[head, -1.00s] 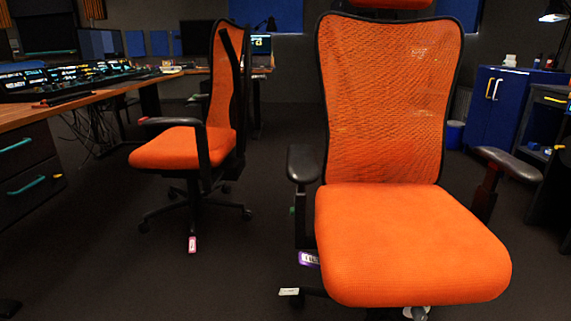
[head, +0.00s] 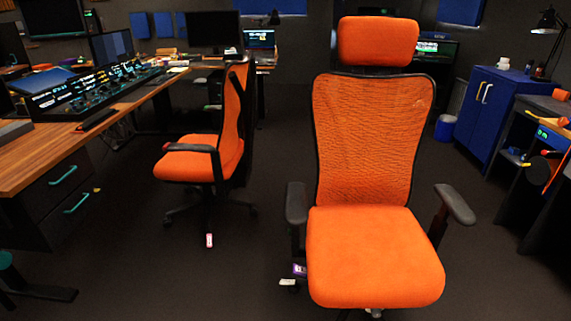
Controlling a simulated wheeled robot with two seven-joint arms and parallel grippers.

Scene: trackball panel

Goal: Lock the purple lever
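A small purple lever tab (head: 299,270) with a pale label shows in the head view. It sits low on the left side of the near orange office chair (head: 375,255), under the seat edge. A white tab (head: 288,283) is just below it. Whether the lever is locked cannot be told at this size. Neither of my grippers is in view.
A second orange chair (head: 190,160) stands behind to the left, with a pink-and-white tab (head: 210,241) below. A wooden desk (head: 45,150) with a control panel lines the left. A blue cabinet (head: 490,110) stands right. Dark floor lies open between the chairs.

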